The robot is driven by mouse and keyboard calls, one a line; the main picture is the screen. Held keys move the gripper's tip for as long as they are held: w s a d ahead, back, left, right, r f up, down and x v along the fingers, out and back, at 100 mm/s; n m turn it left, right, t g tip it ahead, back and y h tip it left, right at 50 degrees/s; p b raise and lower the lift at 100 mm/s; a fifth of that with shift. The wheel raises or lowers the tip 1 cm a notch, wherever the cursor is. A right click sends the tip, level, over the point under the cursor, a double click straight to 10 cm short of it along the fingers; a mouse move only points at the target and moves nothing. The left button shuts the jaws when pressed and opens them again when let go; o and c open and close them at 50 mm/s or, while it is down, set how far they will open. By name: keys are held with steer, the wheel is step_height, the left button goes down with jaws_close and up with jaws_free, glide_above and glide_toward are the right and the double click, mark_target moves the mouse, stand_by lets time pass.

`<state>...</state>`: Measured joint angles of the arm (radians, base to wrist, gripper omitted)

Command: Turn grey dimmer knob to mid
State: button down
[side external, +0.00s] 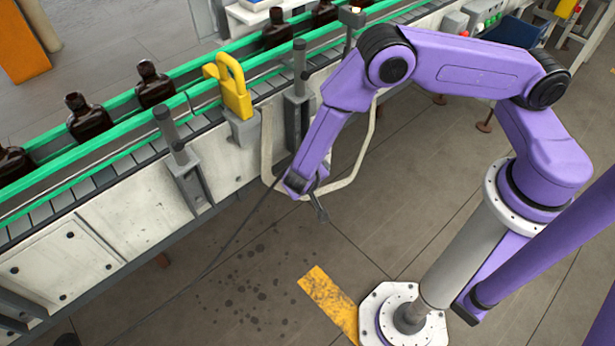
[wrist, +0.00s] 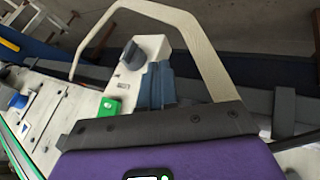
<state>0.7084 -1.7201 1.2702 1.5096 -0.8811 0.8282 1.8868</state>
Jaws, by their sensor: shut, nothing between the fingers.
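My gripper (side external: 320,213) hangs low beside the conveyor's front side, clear of the bottles and the panel boxes. In the wrist view its blue-grey fingers (wrist: 158,86) show above the purple wrist housing, close together with nothing visible between them. A dark grey knob-like part (wrist: 132,55) sits on a white panel just beyond the fingers, apart from them. A rounder blue-grey knob-like part (wrist: 18,100) is at the far left of the wrist view. I cannot tell which is the grey dimmer knob, nor its setting.
A cream bent rail (side external: 362,160) loops around near my gripper. A yellow hooked part (side external: 232,88) and grey posts (side external: 178,140) stand along the conveyor. Dark bottles (side external: 155,85) stand between green guides. Control boxes (side external: 455,22) are at upper right. The floor in front is open.

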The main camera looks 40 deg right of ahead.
mark_target(329, 162)
steer(key=d, duration=0.2)
steer(key=d+f, duration=0.1)
steer(key=d, duration=0.1)
steer(key=shift+w+d, duration=0.15)
steer(key=shift+d, duration=0.15)
steer(key=shift+d+r, duration=0.4)
steer(key=shift+d, duration=0.1)
stand_by(0.7)
steer(key=shift+d+r, duration=0.15)
steer(key=shift+d, duration=1.75)
